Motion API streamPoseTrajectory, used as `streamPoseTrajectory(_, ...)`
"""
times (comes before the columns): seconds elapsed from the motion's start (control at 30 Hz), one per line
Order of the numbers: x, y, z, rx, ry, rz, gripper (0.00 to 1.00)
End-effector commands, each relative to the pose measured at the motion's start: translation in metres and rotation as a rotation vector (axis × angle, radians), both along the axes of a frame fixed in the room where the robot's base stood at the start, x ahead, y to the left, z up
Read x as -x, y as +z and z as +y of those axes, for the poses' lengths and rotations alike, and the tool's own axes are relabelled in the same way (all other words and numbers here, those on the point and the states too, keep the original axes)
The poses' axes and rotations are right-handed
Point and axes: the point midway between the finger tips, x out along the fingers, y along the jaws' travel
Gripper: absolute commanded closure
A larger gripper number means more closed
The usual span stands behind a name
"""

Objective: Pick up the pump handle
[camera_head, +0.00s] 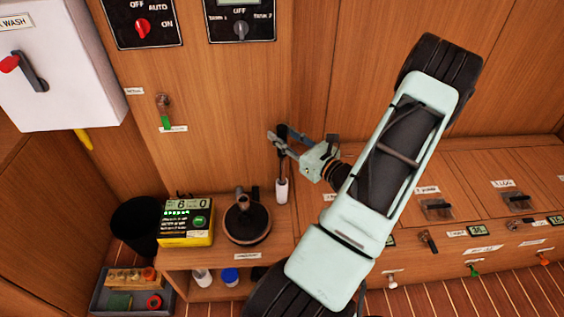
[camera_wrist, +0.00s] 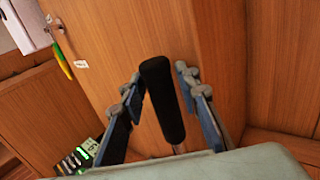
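The pump handle is a bar with a black grip and a thin metal rod at its lower end. In the wrist view the black grip (camera_wrist: 162,100) stands slightly tilted between my two fingers. My gripper (camera_wrist: 160,78) is open around it, with a narrow gap showing on each side. In the head view the handle (camera_head: 281,164) stands upright at the back of the low bench, above a white holder (camera_head: 282,191). My gripper (camera_head: 281,141) reaches it from the right near its top, and the fingers partly hide it.
A round black pump base (camera_head: 247,224) and a yellow box with a green display (camera_head: 187,222) stand left of the handle. A wooden panel rises close behind. A white wall cabinet (camera_head: 62,60) and a grey tray (camera_head: 104,301) are at the left. Levers line the right bench.

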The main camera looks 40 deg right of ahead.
Motion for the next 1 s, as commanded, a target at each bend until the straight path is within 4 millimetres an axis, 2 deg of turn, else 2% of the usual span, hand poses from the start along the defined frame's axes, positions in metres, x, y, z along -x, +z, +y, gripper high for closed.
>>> streamPoseTrajectory(0.13,0.000,0.000,0.000,0.000,0.000,0.000,0.71)
streamPoseTrajectory(0.4,0.001,0.000,0.000,0.000,0.000,0.001,1.00)
streamPoseTrajectory(0.77,0.001,0.002,0.000,0.001,0.000,0.000,1.00)
streamPoseTrajectory(1.0,0.004,0.019,0.003,0.003,0.001,-0.001,1.00)
